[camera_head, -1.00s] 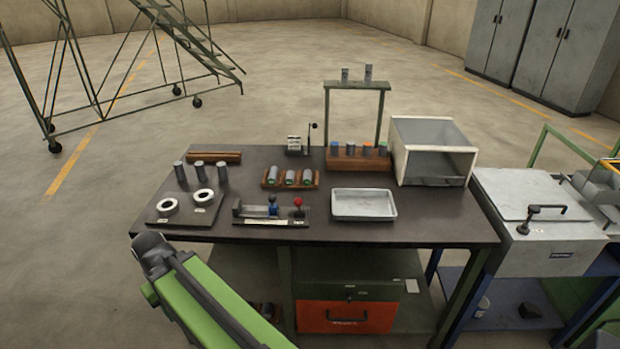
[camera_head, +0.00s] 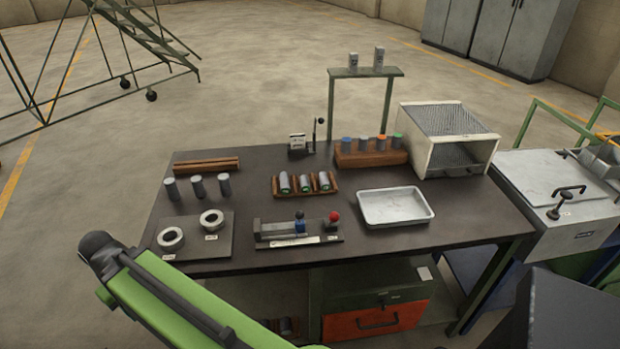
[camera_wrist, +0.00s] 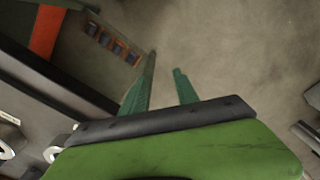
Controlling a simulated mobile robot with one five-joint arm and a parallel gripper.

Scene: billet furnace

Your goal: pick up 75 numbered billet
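The number 75 cannot be read on any billet. Three grey cylinders (camera_head: 197,187) stand upright on the table's left side. Three cylinders with green ends (camera_head: 304,183) lie in a wooden rack. Several cylinders with coloured tops (camera_head: 363,144) stand in a wooden block at the back, and two grey ones (camera_head: 378,58) stand on a raised green shelf. In the wrist view, my gripper (camera_wrist: 163,82) has its two green fingers apart with nothing between them. It is above the floor, apart from a rack of several dark cylinders (camera_wrist: 108,42) low beside the table.
The dark table (camera_head: 270,228) also holds a plate with two white rings (camera_head: 195,235), a fixture with blue and red knobs (camera_head: 300,232), a metal tray (camera_head: 395,206) and an open white box (camera_head: 447,140). A grey lidded unit (camera_head: 555,190) stands at right.

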